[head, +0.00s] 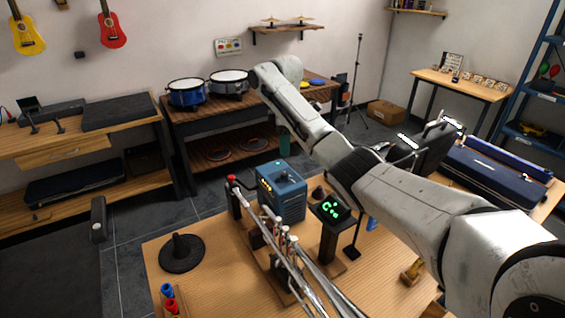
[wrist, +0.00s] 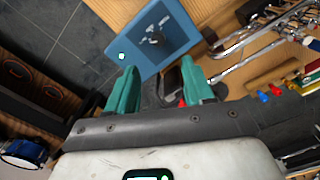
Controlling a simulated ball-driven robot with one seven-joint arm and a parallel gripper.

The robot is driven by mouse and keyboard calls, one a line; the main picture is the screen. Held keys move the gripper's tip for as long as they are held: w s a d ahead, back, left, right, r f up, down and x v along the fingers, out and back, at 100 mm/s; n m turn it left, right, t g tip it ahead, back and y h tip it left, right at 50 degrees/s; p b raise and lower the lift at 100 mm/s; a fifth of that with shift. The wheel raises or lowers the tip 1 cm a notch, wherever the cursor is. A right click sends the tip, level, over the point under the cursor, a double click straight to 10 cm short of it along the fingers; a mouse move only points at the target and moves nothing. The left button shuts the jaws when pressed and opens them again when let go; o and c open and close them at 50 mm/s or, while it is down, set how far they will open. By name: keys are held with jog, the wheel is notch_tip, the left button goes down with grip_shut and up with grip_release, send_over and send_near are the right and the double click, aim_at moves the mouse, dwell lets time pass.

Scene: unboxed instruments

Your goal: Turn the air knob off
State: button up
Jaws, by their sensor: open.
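The blue box (head: 284,200) stands on the wooden table, with small orange marks on its front and a dark fitting on top. In the wrist view the blue box (wrist: 130,46) lies ahead of the fingertips, with a dark raised fitting and thin metal part (wrist: 156,36) on its top. I cannot tell for sure which part is the air knob. My gripper (wrist: 158,78) has two teal fingers spread apart with nothing held between them. In the head view part of a teal finger (head: 284,139) shows beyond the box; the rest is hidden by my arm.
A dark round base with a peg (head: 181,254) and red and blue pieces (head: 168,298) are at the left. Drums (head: 187,90) stand behind.

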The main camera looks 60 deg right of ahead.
aim_at(285, 173)
notch_tip(285, 173, down, 11)
jog(key=shift+d+r, duration=0.15)
jog(key=shift+r, duration=0.05)
dwell(0.3)
jog(key=shift+c, duration=0.5)
grip_shut()
